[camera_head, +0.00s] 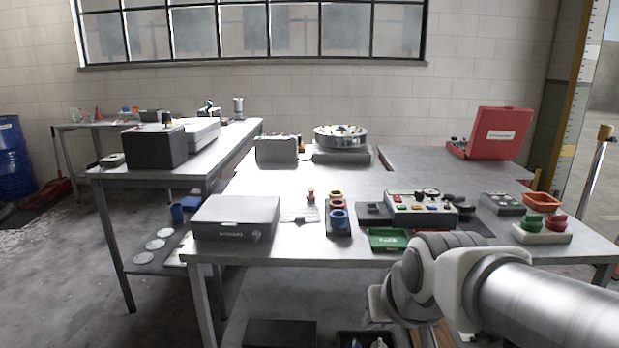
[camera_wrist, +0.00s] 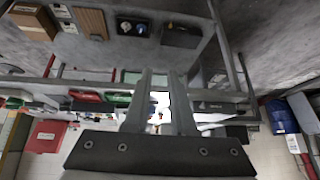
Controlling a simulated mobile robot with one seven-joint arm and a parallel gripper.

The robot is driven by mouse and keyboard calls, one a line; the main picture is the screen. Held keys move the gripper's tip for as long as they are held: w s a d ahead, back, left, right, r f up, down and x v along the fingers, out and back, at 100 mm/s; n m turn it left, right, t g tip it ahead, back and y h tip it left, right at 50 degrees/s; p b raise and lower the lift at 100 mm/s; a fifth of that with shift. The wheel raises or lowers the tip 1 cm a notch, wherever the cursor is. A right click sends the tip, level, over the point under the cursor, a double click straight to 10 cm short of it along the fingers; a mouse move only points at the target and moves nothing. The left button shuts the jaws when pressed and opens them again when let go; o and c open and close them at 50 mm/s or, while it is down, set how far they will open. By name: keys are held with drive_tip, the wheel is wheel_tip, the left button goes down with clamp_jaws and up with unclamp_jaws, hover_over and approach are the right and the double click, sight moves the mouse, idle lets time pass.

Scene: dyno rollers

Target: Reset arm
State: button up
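My arm (camera_head: 460,285) reaches in from the lower right in the head view, bent low in front of the workbench's front edge. My gripper's end is mostly hidden behind my own wrist links there. In the wrist view, which is upside down, my gripper (camera_wrist: 160,78) shows two grey fingers standing apart with a gap between them. Nothing is held between them; only the background shows through the gap.
The workbench (camera_head: 290,248) stands in front of me. A grey case (camera_head: 235,217), a green tray (camera_head: 388,239), a control box (camera_head: 421,207) and red and green knobs (camera_head: 543,223) lie near its front. A red case (camera_head: 500,133) stands at the back right. Dark bins (camera_head: 279,333) sit below.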

drive_tip(key=s+d+r+g+h, duration=0.1)
drive_tip(key=s+d, duration=0.3)
drive_tip(key=s, duration=0.6)
wheel_tip(320, 180, up, 20)
drive_tip(key=p, duration=2)
drive_tip(key=shift+a+r, duration=0.15)
drive_tip(key=shift+r, duration=0.1)
drive_tip(key=shift+s, duration=0.1)
